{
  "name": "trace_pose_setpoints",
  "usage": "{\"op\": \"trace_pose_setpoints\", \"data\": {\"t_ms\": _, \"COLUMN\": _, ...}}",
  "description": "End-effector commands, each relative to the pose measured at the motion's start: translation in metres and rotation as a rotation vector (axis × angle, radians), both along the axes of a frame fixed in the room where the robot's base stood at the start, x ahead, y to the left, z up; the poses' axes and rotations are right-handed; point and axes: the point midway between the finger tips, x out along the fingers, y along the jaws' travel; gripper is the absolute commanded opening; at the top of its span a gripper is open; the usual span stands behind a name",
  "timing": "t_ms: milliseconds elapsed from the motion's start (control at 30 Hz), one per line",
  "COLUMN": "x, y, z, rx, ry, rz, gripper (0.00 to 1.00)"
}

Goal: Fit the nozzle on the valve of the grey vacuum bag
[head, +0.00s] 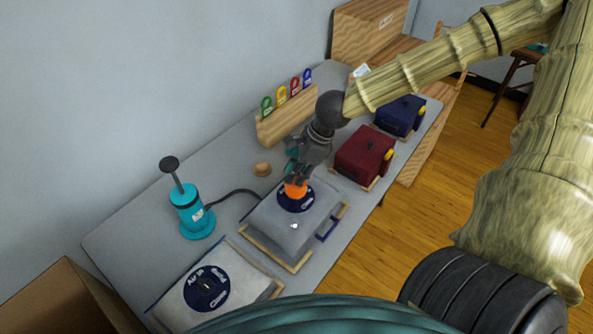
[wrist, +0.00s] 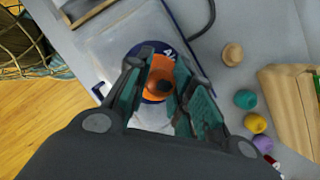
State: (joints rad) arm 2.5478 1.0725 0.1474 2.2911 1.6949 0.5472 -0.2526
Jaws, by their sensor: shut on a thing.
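My gripper (head: 296,178) is shut on the orange nozzle (head: 295,189), over the dark blue valve disc (head: 296,204) of the puffed grey vacuum bag (head: 268,224). In the wrist view the orange nozzle (wrist: 158,82) sits between the two fingers, and the blue disc (wrist: 172,45) shows partly around it. The fingers hide most of the valve. I cannot tell whether the nozzle touches the valve. A teal hand pump (head: 190,212) stands to the left, with a black hose (head: 238,193) running toward the grey bag.
A flatter pale bag (head: 235,270) with a blue dial lies at the front left. A small wooden knob (head: 262,169) and a wooden rack (head: 287,118) of coloured tags stand behind. Red (head: 364,155) and navy (head: 400,115) bags sit to the right.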

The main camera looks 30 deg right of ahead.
Motion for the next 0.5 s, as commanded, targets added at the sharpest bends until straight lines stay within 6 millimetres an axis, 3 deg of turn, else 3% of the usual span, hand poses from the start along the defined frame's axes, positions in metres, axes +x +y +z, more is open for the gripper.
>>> {"op": "trace_pose_setpoints", "data": {"t_ms": 500, "x": 0.0000, "y": 0.0002, "z": -0.0102, "rx": 0.001, "ry": 0.001, "rz": -0.001, "gripper": 0.00}}
